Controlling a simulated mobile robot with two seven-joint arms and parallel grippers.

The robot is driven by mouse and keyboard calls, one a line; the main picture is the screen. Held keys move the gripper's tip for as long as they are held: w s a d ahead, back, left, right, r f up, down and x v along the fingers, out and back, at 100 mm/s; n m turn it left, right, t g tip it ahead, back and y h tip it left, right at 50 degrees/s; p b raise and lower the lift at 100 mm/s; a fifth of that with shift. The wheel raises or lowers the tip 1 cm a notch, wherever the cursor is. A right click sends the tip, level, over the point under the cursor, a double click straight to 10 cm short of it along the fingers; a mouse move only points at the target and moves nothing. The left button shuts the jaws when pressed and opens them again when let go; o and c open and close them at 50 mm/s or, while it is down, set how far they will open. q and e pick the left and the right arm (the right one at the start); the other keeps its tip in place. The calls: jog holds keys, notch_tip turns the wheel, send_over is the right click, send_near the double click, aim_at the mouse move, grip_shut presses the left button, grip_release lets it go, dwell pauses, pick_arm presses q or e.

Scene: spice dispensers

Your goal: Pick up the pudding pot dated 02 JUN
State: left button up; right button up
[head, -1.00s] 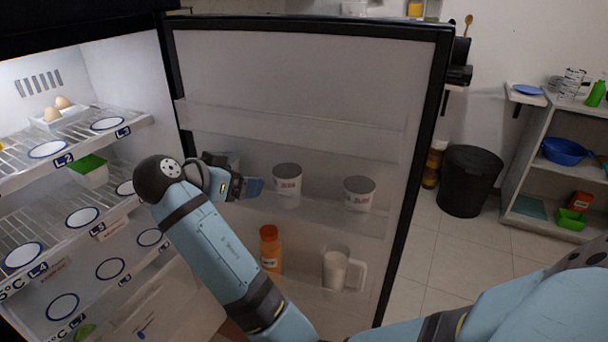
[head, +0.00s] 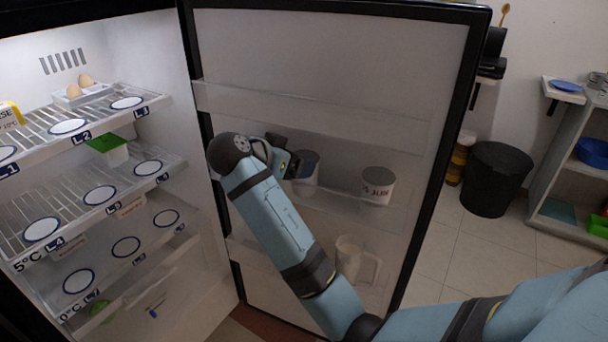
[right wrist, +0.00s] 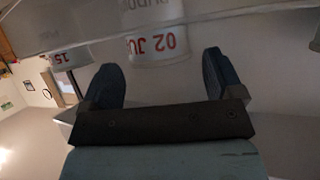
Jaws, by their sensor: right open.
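The pudding pot reading "02 JU" (right wrist: 158,45) stands in the door rack, ahead of and between my open right fingers (right wrist: 165,85) in the right wrist view. The end of its date is cut off. In the head view it appears to be the grey-lidded white pot (head: 306,168), partly covered by my right gripper (head: 292,166). I see no contact. A second pot (head: 378,184), with "JUN" visible, stands to its right. The right wrist view also shows a pot with "15" (right wrist: 62,60) at left. My left gripper is out of view.
The open fridge door (head: 330,60) holds the pots in its middle rack; a clear jug (head: 355,262) stands lower. Fridge shelves at left hold eggs (head: 78,88) and a green-lidded tub (head: 108,150). A black bin (head: 496,180) stands beyond the door.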

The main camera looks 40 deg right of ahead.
aim_at(304, 157)
jog(key=x, duration=0.4)
jog(key=shift+d+f+b, duration=0.2)
jog(key=shift+d+b, duration=0.1)
jog(key=shift+b, duration=0.1)
jog(key=shift+c, duration=0.4)
jog(key=c, duration=0.7)
jog(key=shift+r, duration=0.15)
